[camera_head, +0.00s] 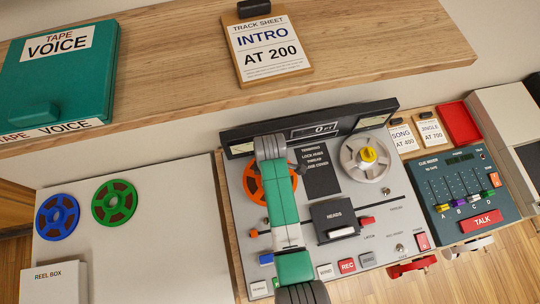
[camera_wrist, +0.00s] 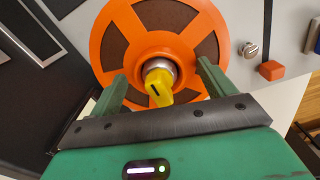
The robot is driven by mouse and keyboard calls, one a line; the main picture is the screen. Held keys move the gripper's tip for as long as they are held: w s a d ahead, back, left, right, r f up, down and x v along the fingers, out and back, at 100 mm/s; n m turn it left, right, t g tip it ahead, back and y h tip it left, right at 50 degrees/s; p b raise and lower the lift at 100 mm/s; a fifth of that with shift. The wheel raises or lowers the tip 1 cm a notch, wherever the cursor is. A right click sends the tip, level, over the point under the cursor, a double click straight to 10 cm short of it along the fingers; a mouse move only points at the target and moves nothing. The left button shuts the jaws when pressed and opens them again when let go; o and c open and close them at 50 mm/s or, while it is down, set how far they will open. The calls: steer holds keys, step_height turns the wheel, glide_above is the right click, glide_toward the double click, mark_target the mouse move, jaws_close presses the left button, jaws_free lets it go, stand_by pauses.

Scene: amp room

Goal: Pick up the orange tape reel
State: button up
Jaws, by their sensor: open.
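The orange tape reel (camera_head: 252,183) sits on the left spindle of the tape deck, mostly hidden by my arm in the head view. In the wrist view the orange reel (camera_wrist: 115,45) faces the camera, with a silver hub and a yellow knob (camera_wrist: 158,84) at its centre. My gripper (camera_wrist: 160,82) is open. Its two green fingers stand on either side of the hub and yellow knob, overlapping the lower part of the reel in the picture. Whether the fingers touch the reel cannot be told.
The tape deck (camera_head: 375,215) carries a silver reel (camera_head: 350,164) with a yellow knob. Blue (camera_head: 57,217) and green (camera_head: 114,202) reels lie on the left counter near a reel box (camera_head: 50,283). A cue mixer (camera_head: 459,190) is at right. A wooden shelf (camera_head: 180,60) runs above.

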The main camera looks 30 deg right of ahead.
steer(key=c, duration=1.3)
step_height(320, 180, up, 18)
steer(key=p, duration=0.2)
steer(key=shift+p, duration=0.3)
